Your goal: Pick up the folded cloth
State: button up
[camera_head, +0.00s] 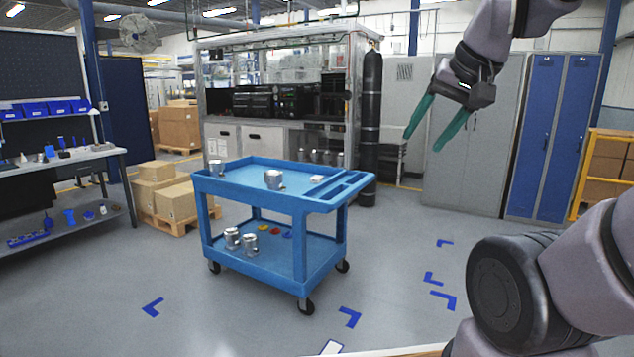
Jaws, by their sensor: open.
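A small pale flat item (317,178) lies on the top tray of the blue cart (330,203), towards its right end. It may be the folded cloth, but it is too small to be sure. My gripper (423,142) hangs at the upper right with its two green fingers spread apart and nothing between them. It appears to the right of the cart and higher than its top, clear of everything.
Metal housings (274,180) stand on the cart's top tray. More housings (249,244) and small red and yellow pieces stand on its lower shelf. Cartons (170,201) on a pallet are behind left. A workbench (65,163) is at left.

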aim_at(317, 180)
jog(key=i+l+z, duration=0.35)
jog(key=i, duration=0.2)
jog(key=i+l+z, duration=0.4)
jog(key=i, duration=0.2)
jog(key=i+z, duration=0.35)
jog(key=i, duration=0.3)
jog(key=i+u, duration=0.2)
jog(key=i, duration=0.7)
jog(key=i+l+u, duration=0.2)
jog(key=i, duration=0.65)
jog(key=i+u, duration=0.55)
jog(key=u, duration=0.3)
jog(key=i+l+u, duration=0.15)
jog(key=i+u, duration=0.25)
jog(key=i+l+u, duration=0.15)
jog(key=u, duration=0.25)
jog(key=i+l+u, duration=0.3)
jog(key=u, duration=0.15)
jog(key=i+l+u, duration=0.4)
jog(key=k, duration=0.1)
